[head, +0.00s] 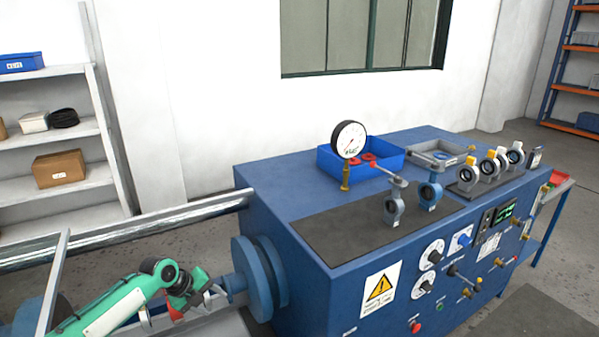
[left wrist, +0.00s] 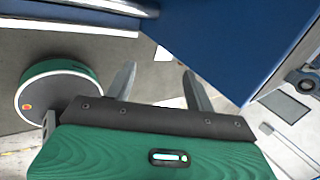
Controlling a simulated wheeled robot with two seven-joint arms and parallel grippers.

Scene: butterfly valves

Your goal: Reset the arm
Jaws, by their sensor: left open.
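My green left arm (head: 115,305) comes in at the bottom left in the head view. Its gripper (head: 205,298) is low beside the left end of the blue bench, near a round blue flange (head: 258,278), and looks apart from it. In the left wrist view the two grey fingers (left wrist: 158,76) are spread with nothing between them. The left one has a lever with a red end. My right gripper is not in view.
The blue bench (head: 285,185) carries a pressure gauge (head: 348,139), a blue bin (head: 330,160) and a row of valves (head: 490,167). Its front has knobs and a warning sign (head: 381,288). A metal rail (head: 150,222) runs behind my arm. Shelves (head: 60,72) stand at left.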

